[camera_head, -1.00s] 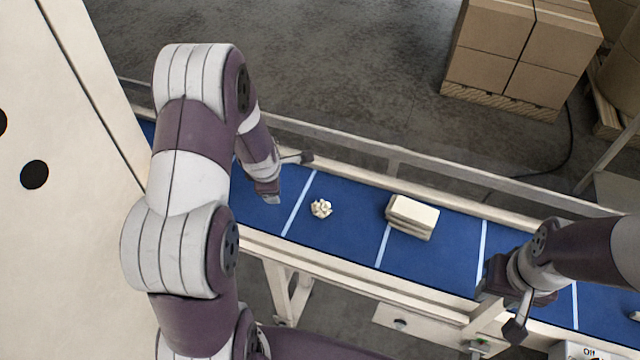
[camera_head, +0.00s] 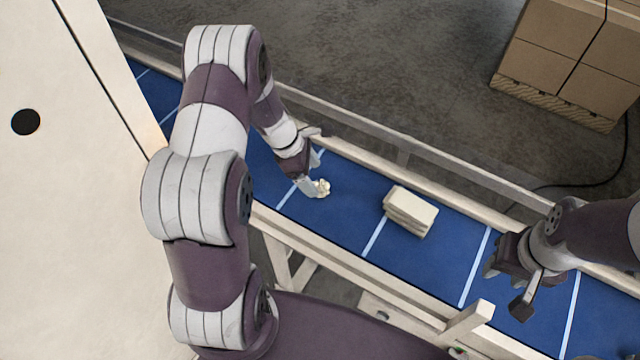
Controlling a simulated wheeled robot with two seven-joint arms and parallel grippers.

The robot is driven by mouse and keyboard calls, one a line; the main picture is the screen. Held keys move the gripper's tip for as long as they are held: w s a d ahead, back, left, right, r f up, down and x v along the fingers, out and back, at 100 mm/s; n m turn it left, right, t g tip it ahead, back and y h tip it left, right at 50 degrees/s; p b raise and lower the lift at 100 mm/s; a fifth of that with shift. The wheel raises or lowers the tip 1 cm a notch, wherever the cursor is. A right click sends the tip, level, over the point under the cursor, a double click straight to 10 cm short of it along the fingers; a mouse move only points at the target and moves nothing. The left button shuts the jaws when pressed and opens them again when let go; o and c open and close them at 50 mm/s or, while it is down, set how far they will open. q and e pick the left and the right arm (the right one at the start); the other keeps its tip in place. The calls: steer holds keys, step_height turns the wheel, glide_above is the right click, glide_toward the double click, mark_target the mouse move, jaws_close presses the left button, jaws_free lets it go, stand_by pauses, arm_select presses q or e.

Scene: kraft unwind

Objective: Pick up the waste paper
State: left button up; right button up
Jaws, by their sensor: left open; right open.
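The waste paper (camera_head: 322,188) is a small, crumpled, cream-white ball on the blue conveyor belt (camera_head: 345,215). My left gripper (camera_head: 312,162) is open at the paper, with one finger beside its left side and the other finger further up and behind it. The lower finger partly overlaps the paper, and I cannot tell whether they touch. My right gripper (camera_head: 505,290) is open and empty over the right part of the belt, well away from the paper.
A stack of cream folded pieces (camera_head: 410,212) lies on the belt to the right of the paper. Pale rails (camera_head: 420,170) run along both belt edges. A large cream panel (camera_head: 70,200) stands at the left. Cardboard boxes (camera_head: 570,60) sit on a pallet behind.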

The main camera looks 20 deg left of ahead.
mark_target(318, 183)
arm_select(q)
steer(key=x, duration=0.1)
steer(key=p+x, duration=0.1)
steer(key=x, duration=0.1)
steer(key=p+x, duration=0.1)
steer(key=shift+w+a+f, duration=0.25)
steer(key=shift+w+f, duration=0.1)
steer(key=shift+w, duration=0.05)
steer(key=shift+w+d+f, duration=0.1)
steer(key=shift+d+f, duration=0.05)
steer(key=shift+f, duration=0.25)
steer(key=shift+r, duration=0.1)
steer(key=c, duration=0.4)
steer(key=shift+s, duration=0.2)
steer(key=c, duration=0.5)
steer(key=shift+c, duration=1)
steer(key=shift+w, duration=0.1)
steer(key=shift+r, duration=0.1)
